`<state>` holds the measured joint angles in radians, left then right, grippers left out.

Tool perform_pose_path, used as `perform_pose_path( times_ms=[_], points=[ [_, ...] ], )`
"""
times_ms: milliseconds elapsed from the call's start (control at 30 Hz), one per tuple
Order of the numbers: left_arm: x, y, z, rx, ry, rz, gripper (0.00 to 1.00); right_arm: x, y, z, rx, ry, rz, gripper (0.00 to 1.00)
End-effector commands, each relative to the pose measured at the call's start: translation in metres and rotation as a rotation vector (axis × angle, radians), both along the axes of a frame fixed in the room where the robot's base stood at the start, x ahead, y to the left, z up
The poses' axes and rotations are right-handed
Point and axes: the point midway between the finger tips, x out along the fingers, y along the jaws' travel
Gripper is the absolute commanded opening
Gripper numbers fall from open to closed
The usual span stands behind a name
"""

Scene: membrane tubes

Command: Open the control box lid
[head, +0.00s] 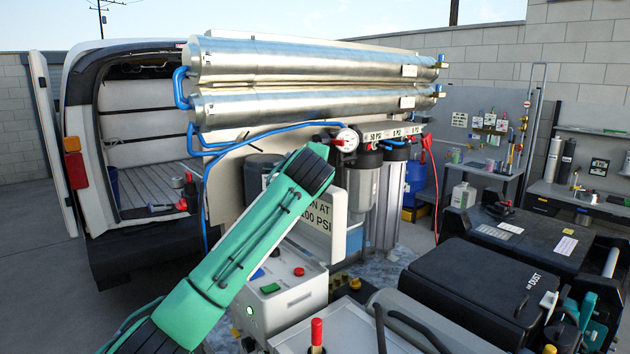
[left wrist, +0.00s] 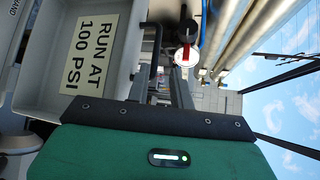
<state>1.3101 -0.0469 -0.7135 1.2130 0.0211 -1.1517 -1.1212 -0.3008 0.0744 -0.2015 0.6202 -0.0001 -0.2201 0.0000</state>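The control box (head: 285,300) is a pale box with a green button, a red button and a lit green lamp. Its lid (head: 339,205) stands raised, its inner side showing a "RUN AT 100 PSI" label (head: 318,215). The label also shows in the left wrist view (left wrist: 90,52), inside the lid's shallow rim. My green left arm reaches up across the box, and its gripper is hidden behind the wrist in the head view. In the left wrist view my left gripper (left wrist: 161,90) has its dark fingers apart beside the lid's side wall; contact is unclear. My right gripper is not seen.
Steel membrane tubes (head: 300,60) and a pressure gauge (head: 347,140) are above and behind the lid. Filter housings (head: 362,180) and blue hoses stand close by. A black dust box (head: 480,285) and a grey case (head: 350,330) crowd the right and front.

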Motion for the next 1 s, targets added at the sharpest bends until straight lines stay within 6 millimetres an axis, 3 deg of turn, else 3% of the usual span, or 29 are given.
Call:
perform_pose_path(
  times_ms=[100,400,1000],
  points=[
    [-0.025,-0.004,0.006,-0.004,-0.014,-0.016,0.18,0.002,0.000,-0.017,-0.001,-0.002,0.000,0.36],
    [-0.063,0.002,0.016,-0.002,-0.009,-0.010,0.18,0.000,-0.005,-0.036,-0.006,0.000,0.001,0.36],
    [-0.069,0.003,0.018,-0.002,-0.005,-0.009,0.18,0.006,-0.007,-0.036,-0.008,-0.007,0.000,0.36]
  ],
)
